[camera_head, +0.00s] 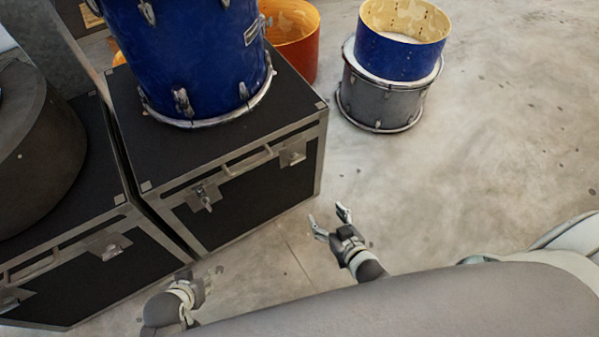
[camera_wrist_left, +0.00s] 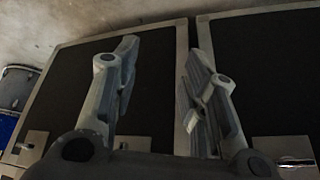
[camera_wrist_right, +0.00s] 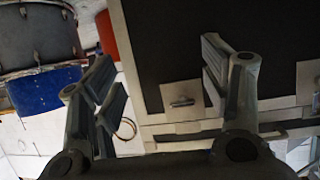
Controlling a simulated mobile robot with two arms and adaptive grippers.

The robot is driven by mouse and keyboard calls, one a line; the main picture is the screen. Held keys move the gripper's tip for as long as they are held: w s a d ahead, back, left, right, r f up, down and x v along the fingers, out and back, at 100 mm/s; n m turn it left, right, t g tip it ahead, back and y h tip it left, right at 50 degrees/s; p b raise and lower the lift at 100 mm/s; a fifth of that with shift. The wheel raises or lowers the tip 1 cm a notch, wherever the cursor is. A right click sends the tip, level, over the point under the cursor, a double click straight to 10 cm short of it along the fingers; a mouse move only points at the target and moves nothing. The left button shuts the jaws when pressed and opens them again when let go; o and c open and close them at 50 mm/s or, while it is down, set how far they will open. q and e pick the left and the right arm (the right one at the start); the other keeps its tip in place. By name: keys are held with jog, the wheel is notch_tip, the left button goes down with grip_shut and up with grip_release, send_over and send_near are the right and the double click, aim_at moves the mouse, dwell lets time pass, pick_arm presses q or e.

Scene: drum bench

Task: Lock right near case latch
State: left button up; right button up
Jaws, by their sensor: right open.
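The black case with metal edges (camera_head: 262,190) has two front latches. Its right latch (camera_head: 292,156) lies fairly flat against the front; its left latch (camera_head: 203,198) has a part standing out. A latch plate with a small metal tab (camera_wrist_right: 182,101) shows between and beyond my fingers in the right wrist view; I cannot tell whether it is locked. My right gripper (camera_head: 330,215) is open and empty, in front of the case's right end, apart from the latch. My left gripper (camera_head: 204,284) is low before the cases; its fingers are apart and empty in the left wrist view (camera_wrist_left: 160,58).
A blue drum (camera_head: 190,50) stands on the case. A second black case (camera_head: 75,268) with a dark round case (camera_head: 35,150) on it is at left. A blue drum (camera_head: 400,50) on a grey drum (camera_head: 380,98) and an orange drum (camera_head: 295,40) stand behind. Floor at right is clear.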

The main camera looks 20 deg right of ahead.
jog(key=w+r+t+b, duration=0.2)
jog(key=w+r+b, duration=0.1)
pick_arm(q)
notch_tip(320, 180, up, 10)
jog(key=t+b, duration=0.2)
jog(key=b, duration=0.1)
pick_arm(e)
jog(key=n+t+y, duration=0.1)
jog(key=t+y, duration=0.1)
send_near(299, 161)
jog(key=b+x, duration=0.2)
jog(key=x, duration=0.6)
jog(key=shift+w+a, duration=0.1)
jog(key=shift+w, duration=0.15)
pick_arm(q)
jog(key=w+d+r+t+h, duration=0.2)
jog(key=w+d+r+t, duration=0.1)
jog(key=w+r+t, duration=0.2)
jog(key=shift+w+r+t, duration=0.4)
jog(key=shift+w+r, duration=0.65)
jog(key=shift+w, duration=0.7)
pick_arm(e)
jog(key=shift+w+a, duration=0.15)
jog(key=shift+w, duration=0.3)
pick_arm(q)
jog(key=shift+d, duration=0.1)
pick_arm(e)
jog(key=shift+c, duration=0.4)
jog(key=c, duration=0.9)
